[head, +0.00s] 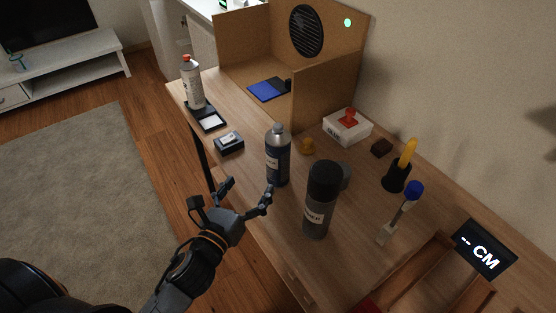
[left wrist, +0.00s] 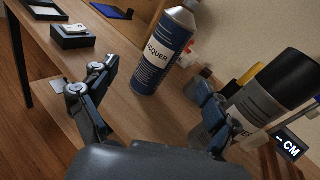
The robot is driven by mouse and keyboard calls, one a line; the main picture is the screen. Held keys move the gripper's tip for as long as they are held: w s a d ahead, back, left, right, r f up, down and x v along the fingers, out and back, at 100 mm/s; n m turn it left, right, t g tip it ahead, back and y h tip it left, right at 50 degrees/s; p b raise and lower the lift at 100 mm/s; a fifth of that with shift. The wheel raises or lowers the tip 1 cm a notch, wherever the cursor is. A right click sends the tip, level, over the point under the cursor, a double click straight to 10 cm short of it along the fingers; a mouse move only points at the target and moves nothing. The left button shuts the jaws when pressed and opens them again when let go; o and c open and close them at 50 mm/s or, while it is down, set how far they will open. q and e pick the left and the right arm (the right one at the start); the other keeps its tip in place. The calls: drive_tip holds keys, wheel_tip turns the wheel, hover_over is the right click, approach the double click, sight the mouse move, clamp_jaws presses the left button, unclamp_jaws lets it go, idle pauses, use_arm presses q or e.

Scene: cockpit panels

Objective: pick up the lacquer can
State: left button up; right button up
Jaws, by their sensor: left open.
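The lacquer can (head: 278,157) is a dark blue can with a silver top, standing upright near the front edge of the wooden table. In the left wrist view the can (left wrist: 163,52) shows its white label with "LACQUER" partly readable, and it stands beyond and between my fingers. My left gripper (head: 249,189) is open and empty, low at the table's front edge, just left of and in front of the can. The can's base is visible, and I see no finger closed on it. My right gripper is in neither view.
A black-capped grey spray can (head: 318,205) stands close to the right of the lacquer can. A cardboard booth (head: 325,90) stands at the back. A white bottle (head: 192,82) stands far left.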

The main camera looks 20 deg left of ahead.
sight(278, 141)
use_arm(q)
drive_tip(key=w+m, duration=0.1)
drive_tip(key=w, duration=0.1)
drive_tip(key=w+d+r+p, duration=0.1)
drive_tip(key=w, duration=0.2)
drive_tip(key=w+d+r+m+p, duration=0.1)
drive_tip(key=w, duration=0.2)
drive_tip(key=shift+w+d+m+t+h, duration=0.1)
drive_tip(key=shift+w+m+t+h, duration=0.1)
drive_tip(key=shift+m+t+h, duration=0.15)
drive_tip(key=shift+w, duration=0.25)
drive_tip(key=w, duration=0.1)
drive_tip(key=w+p, duration=0.1)
drive_tip(key=w, duration=0.2)
drive_tip(key=shift+w+d+r+p, duration=0.25)
drive_tip(key=shift+w+r+p, duration=0.05)
drive_tip(key=shift+w, duration=0.1)
drive_tip(key=c, duration=1.6)
clamp_jaws()
drive_tip(key=shift+r, duration=0.1)
